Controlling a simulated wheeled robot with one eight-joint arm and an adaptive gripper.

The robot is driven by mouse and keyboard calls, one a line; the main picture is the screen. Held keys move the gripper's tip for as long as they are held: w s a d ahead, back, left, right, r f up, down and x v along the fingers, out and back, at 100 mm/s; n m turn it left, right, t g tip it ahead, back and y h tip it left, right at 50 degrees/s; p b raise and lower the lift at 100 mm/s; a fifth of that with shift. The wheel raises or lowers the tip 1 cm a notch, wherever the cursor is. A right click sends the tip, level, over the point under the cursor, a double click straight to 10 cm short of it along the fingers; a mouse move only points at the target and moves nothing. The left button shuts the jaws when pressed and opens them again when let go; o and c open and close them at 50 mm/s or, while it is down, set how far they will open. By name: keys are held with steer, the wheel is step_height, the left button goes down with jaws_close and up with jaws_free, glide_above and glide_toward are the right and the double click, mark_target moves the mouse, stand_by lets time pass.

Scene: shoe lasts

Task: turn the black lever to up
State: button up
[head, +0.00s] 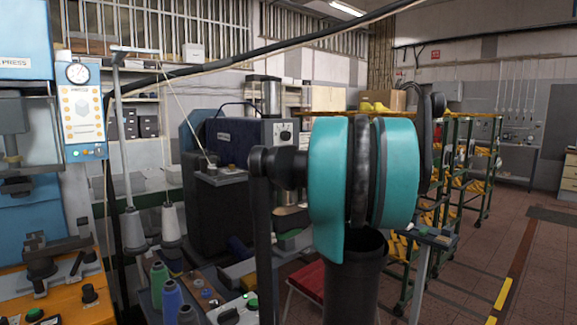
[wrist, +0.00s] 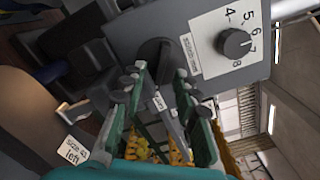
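The black lever (wrist: 152,58) shows in the wrist view on a dark grey machine panel, left of a white label. Its lower part is partly covered, so I cannot tell its exact angle. My gripper (wrist: 160,72) reaches up from the bottom of the wrist view with two green, black-jointed fingers. They are apart, with the lever showing near and between their tips; I cannot tell whether they touch it. In the head view my teal arm hides the gripper, and I cannot make out the lever there.
A black dial knob (wrist: 235,42) on a numbered white plate sits right of the lever. In the head view the dark machine (head: 235,145) stands behind my arm. Green racks (head: 455,165) with yellow lasts stand at right. An orange bench (head: 60,285) is at left; open floor lies far right.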

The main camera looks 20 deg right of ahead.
mark_target(285, 163)
steer(key=shift+x, duration=1.25)
steer(key=shift+c, duration=0.5)
jaws_close()
